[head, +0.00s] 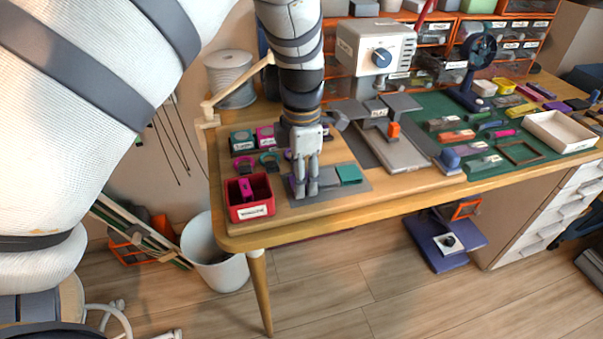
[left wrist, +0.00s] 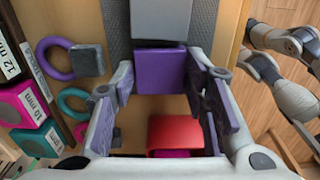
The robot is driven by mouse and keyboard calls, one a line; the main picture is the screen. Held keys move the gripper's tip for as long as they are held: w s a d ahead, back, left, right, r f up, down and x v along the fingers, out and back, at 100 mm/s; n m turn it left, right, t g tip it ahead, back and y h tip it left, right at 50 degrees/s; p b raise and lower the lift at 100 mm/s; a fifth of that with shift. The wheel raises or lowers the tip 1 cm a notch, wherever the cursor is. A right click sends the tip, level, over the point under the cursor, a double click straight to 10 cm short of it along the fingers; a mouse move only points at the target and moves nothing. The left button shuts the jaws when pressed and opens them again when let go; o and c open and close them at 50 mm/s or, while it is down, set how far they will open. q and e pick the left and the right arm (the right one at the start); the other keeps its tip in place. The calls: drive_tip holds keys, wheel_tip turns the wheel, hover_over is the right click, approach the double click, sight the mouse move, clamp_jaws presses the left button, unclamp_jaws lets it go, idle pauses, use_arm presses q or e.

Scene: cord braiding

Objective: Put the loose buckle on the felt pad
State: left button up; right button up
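My left gripper (head: 305,190) points down, low over a dark grey mat (head: 325,193) near the table's left end. Its two fingers stand apart in the left wrist view (left wrist: 160,95), with nothing visibly held between them. A purple square piece (left wrist: 160,72) shows between the fingertips, at the mat's end; whether it is touched is unclear. A teal square (head: 348,174) lies on the mat to the right. A red bin (head: 264,206) left of the gripper holds a magenta piece (head: 246,188), possibly the loose buckle. Which square is the felt pad I cannot tell. My right gripper is not clearly visible.
Teal and magenta labelled boxes (left wrist: 35,100) and coloured rings (left wrist: 55,60) lie behind the bin. A white machine (head: 375,50) stands behind and right of the gripper. A green mat (head: 500,125) with several parts and a cream tray (head: 560,132) fills the right side.

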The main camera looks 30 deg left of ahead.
use_arm(q)
drive_tip(key=shift+o, duration=1.2)
wheel_tip(320, 180, up, 12)
